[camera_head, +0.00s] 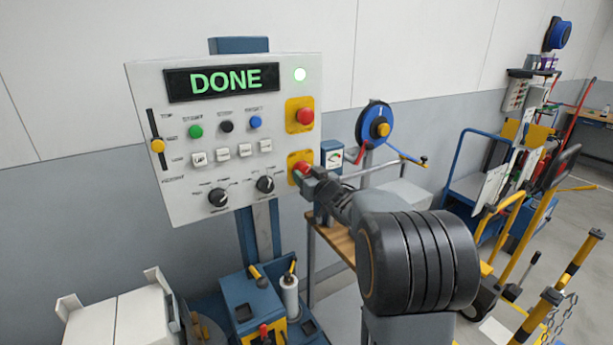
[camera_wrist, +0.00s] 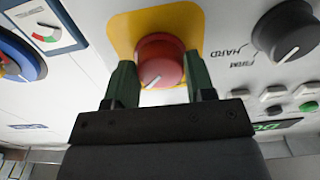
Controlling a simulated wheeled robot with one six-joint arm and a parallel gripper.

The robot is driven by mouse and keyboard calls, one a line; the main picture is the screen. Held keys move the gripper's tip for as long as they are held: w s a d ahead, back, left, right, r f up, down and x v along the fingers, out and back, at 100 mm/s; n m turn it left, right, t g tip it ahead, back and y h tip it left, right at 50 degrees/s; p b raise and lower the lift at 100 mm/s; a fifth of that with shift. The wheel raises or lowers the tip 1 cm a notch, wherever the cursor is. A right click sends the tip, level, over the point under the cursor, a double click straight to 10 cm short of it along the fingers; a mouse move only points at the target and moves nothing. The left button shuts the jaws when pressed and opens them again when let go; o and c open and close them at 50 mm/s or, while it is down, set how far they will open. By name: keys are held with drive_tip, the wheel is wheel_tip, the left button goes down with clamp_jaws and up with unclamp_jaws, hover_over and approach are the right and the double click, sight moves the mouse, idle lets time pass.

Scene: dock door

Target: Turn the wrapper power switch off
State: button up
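The wrapper control panel (camera_head: 150,105) is a white board on a blue post. Its lower red rotary switch (camera_head: 303,168), on a yellow plate, appears to be the power switch. In the wrist view the red switch (camera_wrist: 160,62) shows a white pointer line slanting to the lower left. My gripper (camera_head: 308,176) is at this switch, one green finger on each side. In the wrist view the gripper (camera_wrist: 160,75) fingers appear to touch both sides of the knob. The switch's labels are hidden or unreadable.
A red mushroom button (camera_head: 304,116) sits above the switch. Two black knobs (camera_head: 218,198) lie to the left. A blue hose reel (camera_head: 375,125) and a small gauge box (camera_head: 333,157) stand to the right.

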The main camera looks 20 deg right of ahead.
drive_tip(key=c, duration=0.4)
drive_tip(key=shift+f+b, duration=0.1)
drive_tip(key=shift+b, duration=0.2)
drive_tip(key=n+b, duration=1.1)
drive_tip(key=n, duration=0.6)
drive_tip(key=shift+d+n, duration=0.1)
drive_tip(key=shift+n, duration=0.2)
drive_tip(key=shift+r+n+b, duration=0.2)
drive_tip(key=shift+n+b, duration=0.1)
drive_tip(key=o, duration=0.9)
